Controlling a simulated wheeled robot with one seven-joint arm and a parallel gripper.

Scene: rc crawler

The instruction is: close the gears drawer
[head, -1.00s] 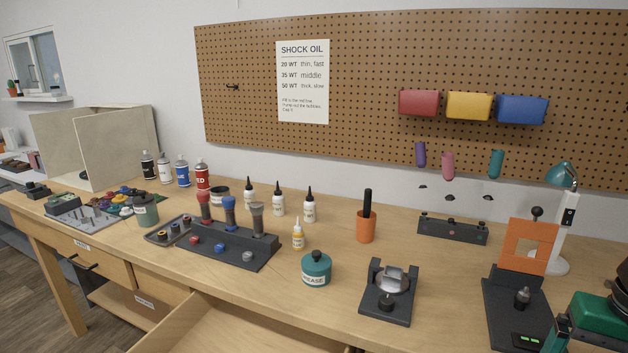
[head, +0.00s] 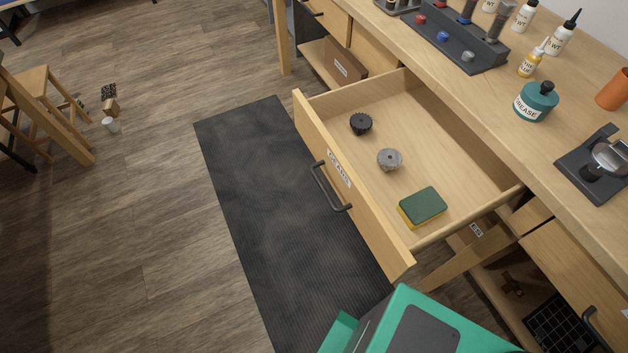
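The gears drawer (head: 318,137) stands pulled well out from under the workbench. It has a light wood front with a label reading GEARS (head: 339,168) and a dark bar handle (head: 331,187). Inside lie a black gear (head: 361,124), a grey gear (head: 390,159) and a green and yellow sponge (head: 422,206). My gripper is not in view. A green part of my own body shows at the bottom of the head view, in front of the drawer's near end.
A dark mat (head: 250,180) lies on the floor below the drawer. A stool (head: 40,110) stands at the far left. The workbench top (head: 480,100) holds a grease jar (head: 537,101), bottles and a dark stand (head: 597,165). Another drawer with a handle (head: 588,318) is at lower right.

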